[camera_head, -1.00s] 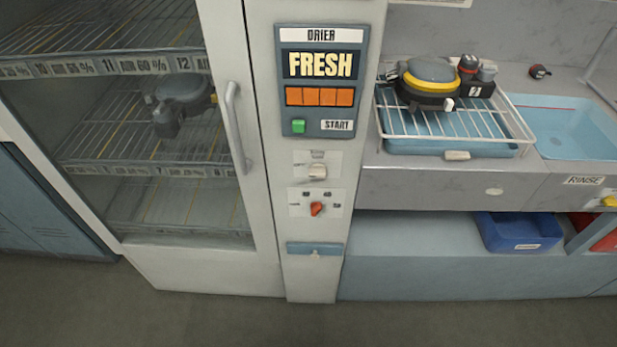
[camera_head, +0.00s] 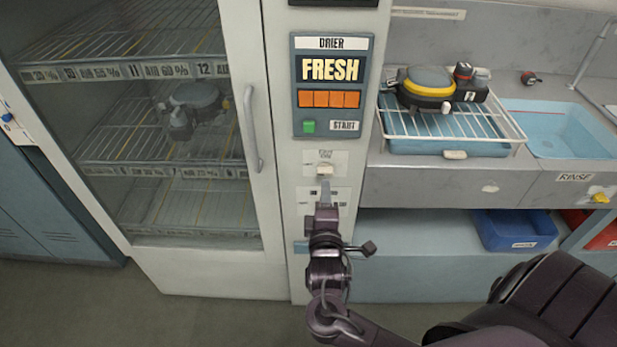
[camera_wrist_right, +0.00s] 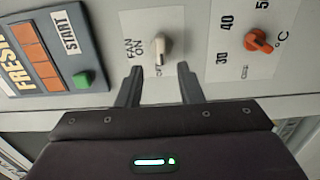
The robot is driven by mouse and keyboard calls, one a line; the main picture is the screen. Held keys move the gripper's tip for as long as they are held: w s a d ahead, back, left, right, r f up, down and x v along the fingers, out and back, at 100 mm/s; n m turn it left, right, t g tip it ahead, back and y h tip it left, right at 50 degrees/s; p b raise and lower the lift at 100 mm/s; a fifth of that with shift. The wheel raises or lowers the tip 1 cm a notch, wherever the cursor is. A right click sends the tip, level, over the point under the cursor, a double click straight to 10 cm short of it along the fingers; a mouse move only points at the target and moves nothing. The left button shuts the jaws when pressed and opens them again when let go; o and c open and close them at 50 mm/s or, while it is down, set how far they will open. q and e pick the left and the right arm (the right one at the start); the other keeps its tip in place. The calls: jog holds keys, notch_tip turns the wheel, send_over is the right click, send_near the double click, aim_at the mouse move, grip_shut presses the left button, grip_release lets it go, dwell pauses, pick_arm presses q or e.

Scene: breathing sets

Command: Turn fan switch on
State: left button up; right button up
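The fan switch (camera_head: 324,170) is a small cream lever on a white plate on the drier's control column. In the right wrist view the fan switch (camera_wrist_right: 160,46) sits beside the "FAN ON" lettering, just past the fingertips and between their lines. My right gripper (camera_head: 325,186) is in front of the column, just below the switch in the head view. I cannot tell whether a finger touches the panel. My left gripper is not in view.
The green start button (camera_head: 308,127) is above the switch on the drier display panel (camera_head: 333,45). The glass door's handle (camera_head: 252,130) is to the left. A wire rack and blue sink (camera_head: 570,130) are to the right.

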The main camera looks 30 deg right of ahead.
aim_at(325, 175)
jog(key=x, duration=0.7)
jog(key=shift+f, duration=0.15)
grip_shut()
